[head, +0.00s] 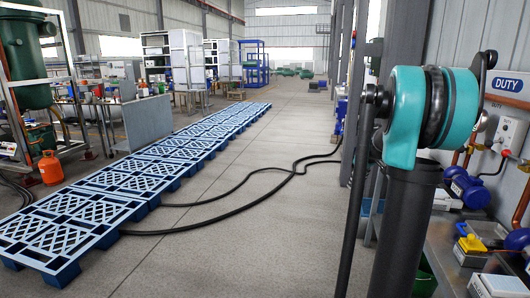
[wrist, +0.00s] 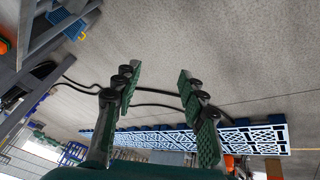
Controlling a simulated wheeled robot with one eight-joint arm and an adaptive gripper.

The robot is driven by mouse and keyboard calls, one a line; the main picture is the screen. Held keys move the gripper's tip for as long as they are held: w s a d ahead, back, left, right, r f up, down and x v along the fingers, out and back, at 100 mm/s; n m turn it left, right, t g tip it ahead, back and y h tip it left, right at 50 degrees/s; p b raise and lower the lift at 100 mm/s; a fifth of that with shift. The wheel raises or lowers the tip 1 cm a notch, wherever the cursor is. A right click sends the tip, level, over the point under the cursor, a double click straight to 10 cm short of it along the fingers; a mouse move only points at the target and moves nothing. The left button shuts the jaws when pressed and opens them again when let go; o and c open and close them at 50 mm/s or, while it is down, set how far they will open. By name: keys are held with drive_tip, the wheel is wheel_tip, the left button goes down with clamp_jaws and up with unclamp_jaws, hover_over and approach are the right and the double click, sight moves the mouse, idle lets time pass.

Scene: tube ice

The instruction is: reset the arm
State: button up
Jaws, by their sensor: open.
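My gripper (wrist: 158,105) shows in the wrist view with its two green-padded fingers spread apart. It is open, and nothing is between the fingers. Beyond it are the grey floor and black hoses. In the head view, a teal and black joint of my arm (head: 430,105) stands at the right on a dark link. My gripper is not visible in the head view.
Blue pallets (head: 135,175) form a long row on the floor at left. Black hoses (head: 240,190) cross the floor. A bench (head: 450,235) with blue motors (head: 465,188) stands at right, close to my arm. An orange cylinder (head: 50,168) stands at far left. The middle floor is otherwise clear.

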drive_tip(key=s+a+f+m, duration=0.1)
drive_tip(key=s+a+f, duration=0.4)
drive_tip(key=s, duration=0.6)
drive_tip(key=s+a+f+m, duration=0.2)
drive_tip(key=s+a+f, duration=0.3)
drive_tip(key=s, duration=0.6)
drive_tip(key=s+a+f+m, duration=0.2)
drive_tip(key=s+a+f, duration=0.4)
drive_tip(key=s, duration=0.5)
drive_tip(key=shift+s+a+g, duration=0.4)
drive_tip(key=shift+a, duration=0.3)
